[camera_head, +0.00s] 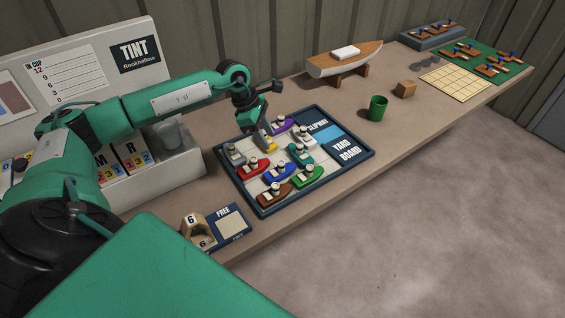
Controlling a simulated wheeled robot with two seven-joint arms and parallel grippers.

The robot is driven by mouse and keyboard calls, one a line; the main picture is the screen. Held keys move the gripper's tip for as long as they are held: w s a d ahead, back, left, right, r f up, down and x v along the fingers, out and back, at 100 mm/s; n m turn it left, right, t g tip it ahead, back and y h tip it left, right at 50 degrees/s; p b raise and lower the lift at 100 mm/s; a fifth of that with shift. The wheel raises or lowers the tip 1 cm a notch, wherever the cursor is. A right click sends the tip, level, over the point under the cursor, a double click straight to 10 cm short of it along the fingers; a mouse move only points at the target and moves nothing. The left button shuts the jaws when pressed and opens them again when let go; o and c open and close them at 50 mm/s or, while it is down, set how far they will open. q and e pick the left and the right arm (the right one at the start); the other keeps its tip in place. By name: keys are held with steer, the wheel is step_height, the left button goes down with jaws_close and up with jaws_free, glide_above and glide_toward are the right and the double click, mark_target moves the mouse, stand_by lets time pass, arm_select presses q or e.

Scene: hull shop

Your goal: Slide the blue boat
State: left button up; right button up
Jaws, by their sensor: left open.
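The blue boat (279,174) sits on the dark-framed yard board (257,208), toward the front middle of a pack of boats. A red boat (252,169) is to its left, a green boat (307,178) to its right, a brown boat (275,193) in front and a teal boat (300,155) behind right. A yellow boat (267,143) lies farther back. My left gripper (256,123) is open above the back left part of the board, near the yellow boat and apart from the blue one. My right gripper is not in view.
A light-blue strip (329,136) lies by the SLIPWAY label. A green cup (377,108), a wooden block (405,89) and a model boat (344,60) stand beyond the board. A FREE card (231,222) with a wooden stand (199,231) is at front left.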

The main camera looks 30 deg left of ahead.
mark_target(281, 162)
arm_select(q)
steer(key=p+x, duration=0.2)
steer(key=x, duration=0.9)
steer(key=shift+d+r, duration=0.1)
steer(key=shift+d, duration=0.05)
steer(key=shift+d+f+p, duration=0.15)
steer(key=shift+f+p, duration=0.15)
steer(key=shift+f, duration=0.25)
jaws_close()
